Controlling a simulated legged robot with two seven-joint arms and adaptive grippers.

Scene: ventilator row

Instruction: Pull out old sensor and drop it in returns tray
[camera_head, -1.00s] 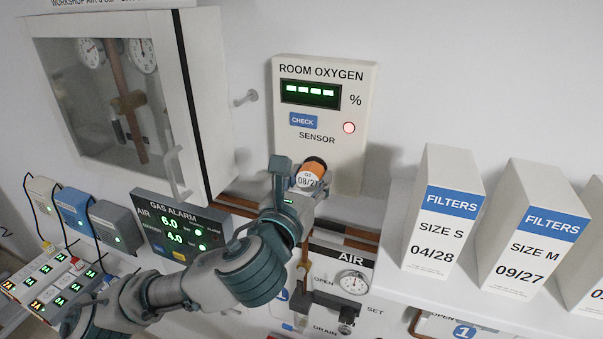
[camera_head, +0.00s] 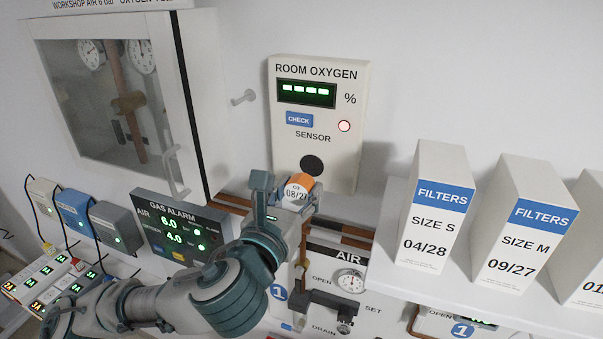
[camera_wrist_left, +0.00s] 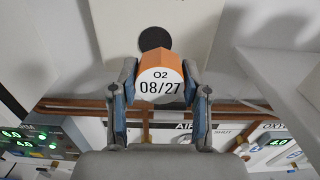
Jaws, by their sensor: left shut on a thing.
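The old sensor (camera_head: 299,188) is an orange cylinder with a white end label reading 08/27. My left gripper (camera_head: 285,202) is shut on it and holds it in front of the room oxygen panel (camera_head: 348,160), just below the dark round socket (camera_head: 312,166). In the left wrist view the sensor (camera_wrist_left: 160,78) sits between the two fingers of my left gripper (camera_wrist_left: 160,92), its label reading O2 08/27, with the dark socket (camera_wrist_left: 155,38) bare above it. The panel's display shows dashes and a red light is lit. My right gripper is not in view. I cannot make out the returns tray.
A white shelf (camera_head: 384,262) with filter boxes (camera_head: 436,205) stands to the right. A glass-fronted cabinet (camera_head: 100,100) with a protruding handle is at left. The gas alarm box (camera_head: 180,229) and copper pipes (camera_head: 355,238) lie around my left arm.

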